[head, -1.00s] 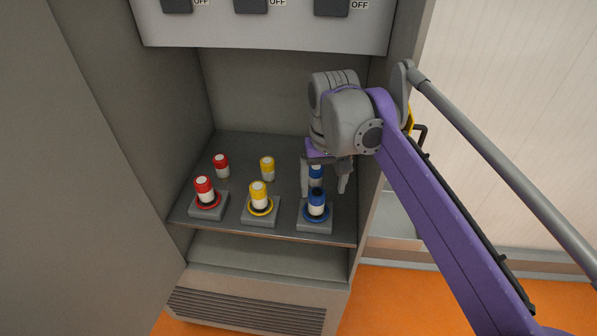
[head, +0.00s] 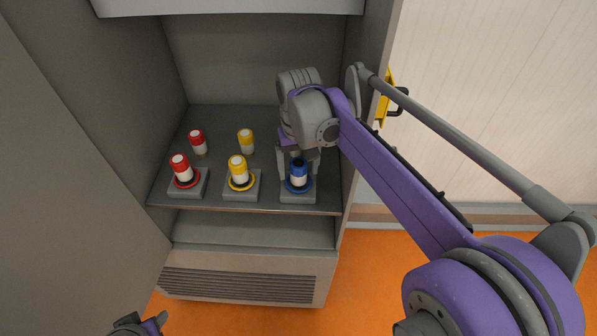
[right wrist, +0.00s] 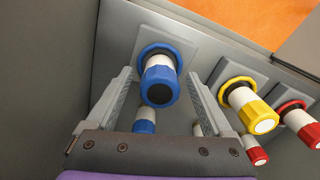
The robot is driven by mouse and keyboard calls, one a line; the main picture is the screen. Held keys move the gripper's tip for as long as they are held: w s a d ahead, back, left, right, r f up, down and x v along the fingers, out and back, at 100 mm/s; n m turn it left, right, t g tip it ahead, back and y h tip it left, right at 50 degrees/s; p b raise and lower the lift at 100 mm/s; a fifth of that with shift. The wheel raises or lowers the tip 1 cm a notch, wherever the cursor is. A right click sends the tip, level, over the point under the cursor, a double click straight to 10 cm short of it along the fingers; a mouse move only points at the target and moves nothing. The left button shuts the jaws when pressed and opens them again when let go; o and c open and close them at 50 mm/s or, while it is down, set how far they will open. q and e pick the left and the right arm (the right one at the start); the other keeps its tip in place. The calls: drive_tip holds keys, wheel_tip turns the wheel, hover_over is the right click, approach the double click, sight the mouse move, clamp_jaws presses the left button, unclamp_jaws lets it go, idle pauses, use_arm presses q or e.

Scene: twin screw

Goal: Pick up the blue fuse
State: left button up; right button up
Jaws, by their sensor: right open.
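A blue fuse (head: 298,175) with a white band stands upright in a grey socket block at the right of the front row. It also shows in the right wrist view (right wrist: 160,80), with a dark end. A second blue fuse (right wrist: 145,125) is behind it, hidden in the head view by my right gripper. My right gripper (head: 298,176) is open, its fingers on either side of the front blue fuse, apparently not touching it; the right wrist view shows both fingers (right wrist: 158,78). A small part of my left gripper (head: 140,326) shows at the bottom edge; its jaws are unclear.
A red fuse (head: 181,168) and a yellow fuse (head: 238,170) stand in front-row sockets. Another red fuse (head: 198,143) and yellow fuse (head: 246,142) stand behind. The cabinet shelf (head: 220,198) has walls left and right, with a panel above.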

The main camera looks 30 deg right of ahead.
drive_tip(key=shift+f, duration=0.65)
clamp_jaws()
